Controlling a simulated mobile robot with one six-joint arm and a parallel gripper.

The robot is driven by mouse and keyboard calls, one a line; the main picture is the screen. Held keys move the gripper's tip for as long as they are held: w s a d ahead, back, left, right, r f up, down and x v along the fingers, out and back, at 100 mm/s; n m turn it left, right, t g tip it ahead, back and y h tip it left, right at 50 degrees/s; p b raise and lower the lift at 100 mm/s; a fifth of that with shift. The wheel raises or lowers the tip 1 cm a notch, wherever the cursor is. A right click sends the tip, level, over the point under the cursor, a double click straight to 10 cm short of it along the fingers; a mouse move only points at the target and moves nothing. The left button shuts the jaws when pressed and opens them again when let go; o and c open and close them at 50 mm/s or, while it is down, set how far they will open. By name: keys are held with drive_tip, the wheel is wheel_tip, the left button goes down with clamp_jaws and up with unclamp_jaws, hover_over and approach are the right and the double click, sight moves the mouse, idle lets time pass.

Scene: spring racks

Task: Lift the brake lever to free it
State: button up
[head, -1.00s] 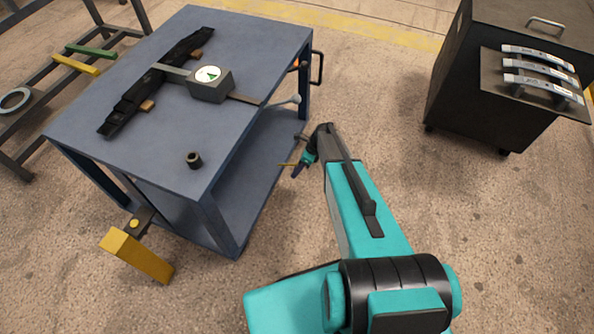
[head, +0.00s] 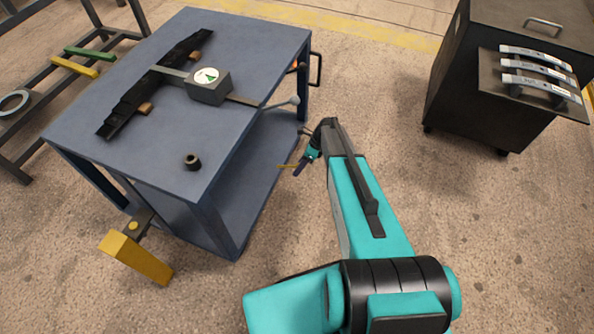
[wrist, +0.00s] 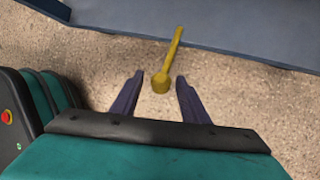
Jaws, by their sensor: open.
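The brake lever is a yellow rod with a thicker knob end (wrist: 161,82) in the wrist view. It reaches out from the blue cart's edge towards me. In the head view a thin yellow rod (head: 286,166), which looks like the same lever, sticks out beside the cart's lower shelf. My gripper (wrist: 160,78) is open, with one dark finger on each side of the knob. Gaps show between the knob and both fingers, so I see no grip on it. In the head view my gripper (head: 304,164) is small and partly hidden by my arm.
The blue cart (head: 100,150) carries a dark rack bar (head: 185,48), a grey gauge box (head: 208,90) and a small dark ring (head: 192,162). A yellow block (head: 138,258) stands at its near left corner. A black cabinet (head: 480,100) stands right, with open floor between.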

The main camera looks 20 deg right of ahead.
drive_tip(key=v, duration=1)
drive_tip(key=shift+a, duration=0.1)
drive_tip(key=s+a+f+n+g+h+p, duration=0.1)
drive_tip(key=s+a+f+n+g, duration=0.15)
drive_tip(key=s+a, duration=0.55)
drive_tip(key=s+a+f+n+g+p, duration=0.15)
drive_tip(key=s+a+f, duration=0.35)
drive_tip(key=s, duration=0.5)
drive_tip(key=s+r+n+g+h+p, duration=0.1)
drive_tip(key=s+r+n+h, duration=0.2)
drive_tip(key=s+n, duration=1.7)
drive_tip(key=shift+s+d+r+n+g+h+p, duration=0.2)
drive_tip(key=shift+d+n+g+h+p, duration=0.1)
drive_tip(key=shift+d+n+h, duration=0.25)
drive_tip(key=shift+a, duration=0.1)
